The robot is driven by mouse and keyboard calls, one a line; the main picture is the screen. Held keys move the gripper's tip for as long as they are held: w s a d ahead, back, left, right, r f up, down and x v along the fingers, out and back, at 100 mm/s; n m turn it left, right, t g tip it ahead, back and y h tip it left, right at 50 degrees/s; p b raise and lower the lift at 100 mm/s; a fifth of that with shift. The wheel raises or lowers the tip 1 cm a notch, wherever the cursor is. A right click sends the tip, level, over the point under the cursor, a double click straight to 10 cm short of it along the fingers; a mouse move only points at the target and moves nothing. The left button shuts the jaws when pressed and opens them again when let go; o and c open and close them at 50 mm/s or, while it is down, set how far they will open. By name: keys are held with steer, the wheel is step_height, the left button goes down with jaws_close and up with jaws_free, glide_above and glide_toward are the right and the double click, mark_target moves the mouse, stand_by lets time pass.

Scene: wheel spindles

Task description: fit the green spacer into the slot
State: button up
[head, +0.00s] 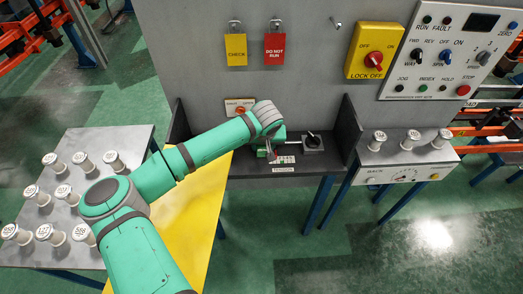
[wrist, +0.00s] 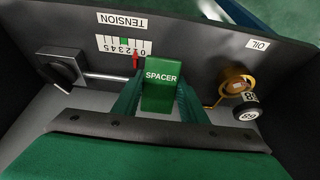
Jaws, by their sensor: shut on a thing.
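The green spacer (wrist: 161,90), a block with a white SPACER label, is in the middle of the wrist view. My gripper (wrist: 158,98) is shut on it, with a teal finger on each side. The spacer is in front of the dark panel, just right of a red pointer (wrist: 135,60) on the TENSION scale (wrist: 124,45). I cannot make out the slot, and whether the spacer's lower end touches anything is hidden. In the head view my arm reaches into the grey bay and its wrist hides most of the gripper.
A dark knob (wrist: 62,69) with a metal rod is at left in the wrist view. A brass ring (wrist: 236,83) and a numbered spool (wrist: 246,113) are at right. Side walls (head: 347,128) bound the bay. Several white spools stand on the left table (head: 130,140).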

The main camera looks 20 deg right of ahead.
mark_target(261, 151)
steer(key=shift+w+f, duration=0.35)
steer(key=shift+f, duration=0.05)
steer(key=shift+s+x, duration=0.2)
steer(key=shift+x, duration=1.65)
steer(key=shift+a+f, duration=0.2)
steer(key=shift+f, duration=0.1)
steer(key=o, duration=1.2)
steer(key=v, duration=1)
steer(key=shift+a+r, duration=0.2)
steer(key=shift+r, duration=0.25)
